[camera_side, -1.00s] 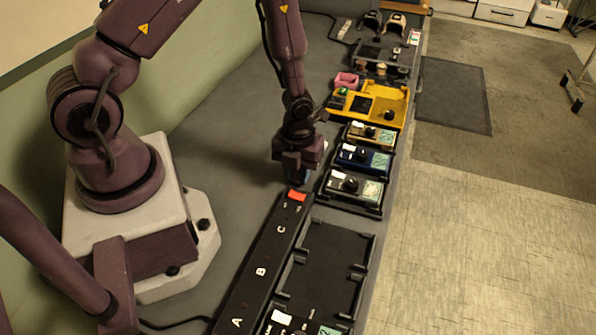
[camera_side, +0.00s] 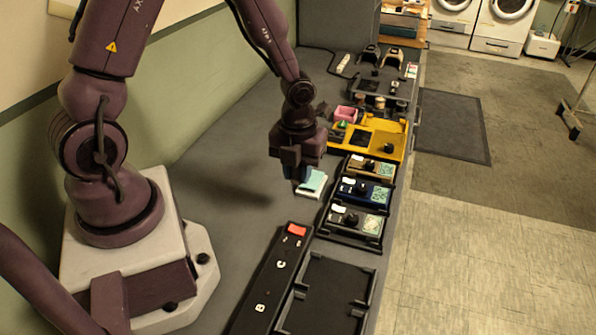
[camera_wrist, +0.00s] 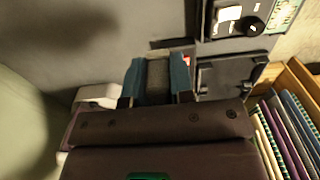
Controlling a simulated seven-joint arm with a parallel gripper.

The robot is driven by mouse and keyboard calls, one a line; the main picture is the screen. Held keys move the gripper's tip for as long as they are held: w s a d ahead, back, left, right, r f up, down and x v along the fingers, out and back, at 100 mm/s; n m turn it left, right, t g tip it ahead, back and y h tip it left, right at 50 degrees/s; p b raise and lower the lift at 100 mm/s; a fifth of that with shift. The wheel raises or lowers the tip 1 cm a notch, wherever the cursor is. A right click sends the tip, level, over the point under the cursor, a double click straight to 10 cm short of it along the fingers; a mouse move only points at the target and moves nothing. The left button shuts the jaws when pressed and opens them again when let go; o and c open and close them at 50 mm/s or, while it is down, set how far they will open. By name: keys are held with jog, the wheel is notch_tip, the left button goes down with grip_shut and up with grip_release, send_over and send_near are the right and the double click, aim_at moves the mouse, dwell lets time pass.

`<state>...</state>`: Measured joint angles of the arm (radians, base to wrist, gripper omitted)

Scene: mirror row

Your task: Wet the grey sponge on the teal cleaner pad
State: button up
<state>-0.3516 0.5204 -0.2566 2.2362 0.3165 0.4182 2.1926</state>
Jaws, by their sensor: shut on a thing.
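My gripper (camera_side: 297,176) hangs over the grey bench, beside the row of small devices. In the wrist view its blue fingers (camera_wrist: 158,84) are shut on the grey sponge (camera_wrist: 158,80), which shows as a grey block between them. In the side view the fingers hide the sponge. The teal cleaner pad (camera_side: 313,181), with a pale edge, lies on the bench just right of and below the fingertips. The fingertips seem to be above the bench; I cannot tell the exact gap. The pad is not visible in the wrist view.
Small devices in a black rack (camera_side: 352,222) stand right of the pad, with a yellow tray (camera_side: 398,147) and pink box (camera_side: 346,113) behind. A long black strip with a red switch (camera_side: 297,230) and an empty black tray (camera_side: 325,290) are nearer. Bench left of my gripper is clear.

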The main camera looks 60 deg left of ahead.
aim_at(312, 179)
jog(key=shift+c, duration=0.7)
jog(key=w+a, duration=0.6)
jog(key=shift+w+a+f, duration=0.3)
jog(key=shift+w, duration=0.1)
jog(key=shift+f, duration=2.9)
jog(key=shift+f, duration=0.85)
jog(key=shift+r, duration=3.55)
